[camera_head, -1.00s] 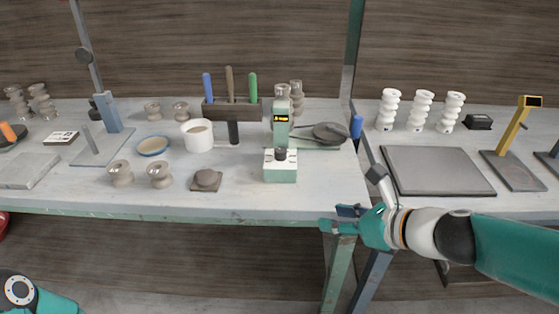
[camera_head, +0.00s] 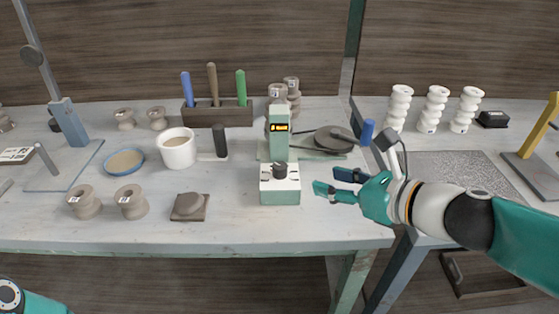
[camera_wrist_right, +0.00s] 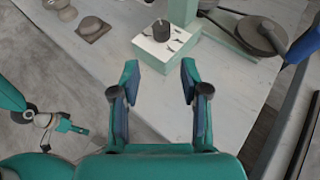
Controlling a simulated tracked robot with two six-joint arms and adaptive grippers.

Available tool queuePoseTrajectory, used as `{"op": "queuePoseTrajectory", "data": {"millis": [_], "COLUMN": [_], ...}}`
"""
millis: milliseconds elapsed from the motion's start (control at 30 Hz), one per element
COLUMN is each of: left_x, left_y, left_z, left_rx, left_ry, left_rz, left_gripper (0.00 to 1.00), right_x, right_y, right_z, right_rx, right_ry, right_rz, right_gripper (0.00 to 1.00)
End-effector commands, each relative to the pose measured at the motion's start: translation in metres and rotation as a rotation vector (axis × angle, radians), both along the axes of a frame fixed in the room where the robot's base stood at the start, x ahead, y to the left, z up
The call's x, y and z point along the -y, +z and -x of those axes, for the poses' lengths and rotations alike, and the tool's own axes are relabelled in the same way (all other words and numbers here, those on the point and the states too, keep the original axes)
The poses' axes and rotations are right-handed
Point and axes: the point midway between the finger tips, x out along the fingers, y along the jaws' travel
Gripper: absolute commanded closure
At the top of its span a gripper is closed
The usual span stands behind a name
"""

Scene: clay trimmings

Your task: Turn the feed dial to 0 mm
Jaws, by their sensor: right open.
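The feed dial is a black round knob (camera_head: 280,170) on the white top of a small green box (camera_head: 280,195), at the front of a green machine with a column and a small yellow-lit display (camera_head: 278,128). The display text is too small to read. My right gripper (camera_head: 332,184) is open and empty, a short way right of the box and apart from it. In the right wrist view the knob (camera_wrist_right: 161,30) stands beyond the open fingers (camera_wrist_right: 160,75), with dark marks around it. My left gripper (camera_wrist_right: 70,126) shows small at the left there; its opening is unclear.
A grey disc (camera_head: 333,140) on an arm with a blue handle lies behind my right gripper. A white cup (camera_head: 178,150), a brown lump on a square tile (camera_head: 190,207) and spools (camera_head: 131,202) stand left of the box. The bench front by the box is clear.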

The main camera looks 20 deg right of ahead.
Motion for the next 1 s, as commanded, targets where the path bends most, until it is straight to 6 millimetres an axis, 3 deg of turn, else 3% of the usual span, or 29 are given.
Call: {"op": "queuePoseTrajectory", "data": {"millis": [167,700,1000], "left_x": [0.000,0.000,0.000], "left_y": [-0.012,-0.059,-0.066], "left_z": [0.001,0.001,0.000], "left_rx": [-0.001,-0.001,-0.001], "left_ry": [0.000,0.000,0.000], "left_rz": [0.000,0.000,0.000], "left_gripper": [0.60,0.60,0.60], "right_x": [-0.005,-0.043,-0.053], "right_y": [-0.012,-0.055,-0.064], "right_z": [-0.015,-0.107,-0.132], "right_rx": [-0.001,-0.002,-0.001], "right_ry": [-0.008,-0.018,-0.021], "right_rz": [0.000,0.001,0.000], "right_gripper": [0.55,0.55,0.55]}}
